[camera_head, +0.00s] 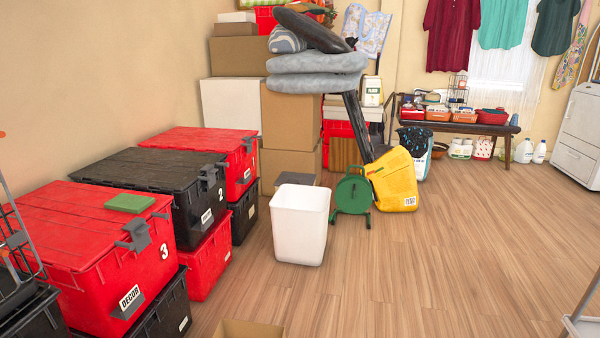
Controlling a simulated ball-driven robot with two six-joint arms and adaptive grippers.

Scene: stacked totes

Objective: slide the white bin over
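The white bin (300,230) stands upright on the wood floor, open at the top and empty as far as I can see inside. It is just right of the stacked totes and left of a green hose reel (352,196), with a small gap to the reel. Neither of my grippers shows in the head view, so nothing of mine is seen touching the bin.
Red and black totes (120,265) are stacked along the left wall, with a green book (130,203) on one lid. A cardboard box (248,328) is at the bottom edge. The floor (450,270) to the right is clear.

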